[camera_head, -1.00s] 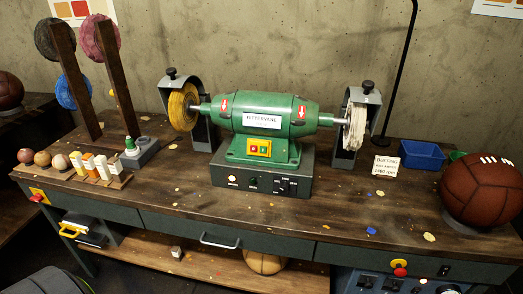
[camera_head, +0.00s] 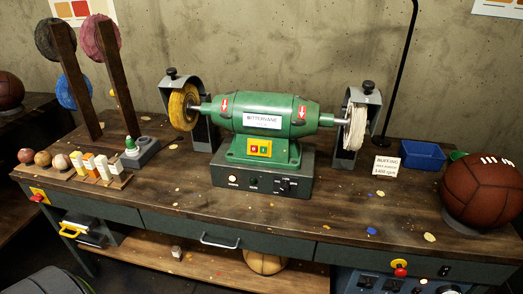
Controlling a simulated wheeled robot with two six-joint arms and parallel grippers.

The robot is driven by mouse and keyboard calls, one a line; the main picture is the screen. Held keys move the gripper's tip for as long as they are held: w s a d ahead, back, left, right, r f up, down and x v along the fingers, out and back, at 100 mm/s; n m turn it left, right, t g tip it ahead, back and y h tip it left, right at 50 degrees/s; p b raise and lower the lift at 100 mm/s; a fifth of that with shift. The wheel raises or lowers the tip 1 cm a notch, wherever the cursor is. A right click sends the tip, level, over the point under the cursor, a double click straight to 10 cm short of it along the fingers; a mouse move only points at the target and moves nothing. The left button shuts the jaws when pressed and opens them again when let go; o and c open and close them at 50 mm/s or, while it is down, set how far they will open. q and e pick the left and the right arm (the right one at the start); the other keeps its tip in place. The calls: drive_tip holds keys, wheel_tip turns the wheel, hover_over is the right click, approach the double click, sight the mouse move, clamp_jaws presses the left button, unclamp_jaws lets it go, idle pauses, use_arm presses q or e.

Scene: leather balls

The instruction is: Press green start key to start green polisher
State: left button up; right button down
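The green polisher (camera_head: 265,113) stands in the middle of the workbench. A yellow buffing wheel (camera_head: 183,106) is on its left shaft and a white one (camera_head: 355,126) on its right. A yellow switch plate (camera_head: 259,147) on its front carries two small keys, too small to tell their colours surely. Its dark base box (camera_head: 262,186) has a pale round button (camera_head: 233,179) at left, a small green key (camera_head: 253,181) in the middle and dark controls at right. Whether the wheels turn I cannot tell. Neither of my grippers is in view.
On the workbench (camera_head: 200,208), a rack of small polish sticks (camera_head: 104,171) and small balls (camera_head: 42,158) are at left, a blue tray (camera_head: 422,154) and a brown leather ball (camera_head: 482,188) at right. A small sign (camera_head: 386,166) stands nearby. The bench front before the polisher is clear.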

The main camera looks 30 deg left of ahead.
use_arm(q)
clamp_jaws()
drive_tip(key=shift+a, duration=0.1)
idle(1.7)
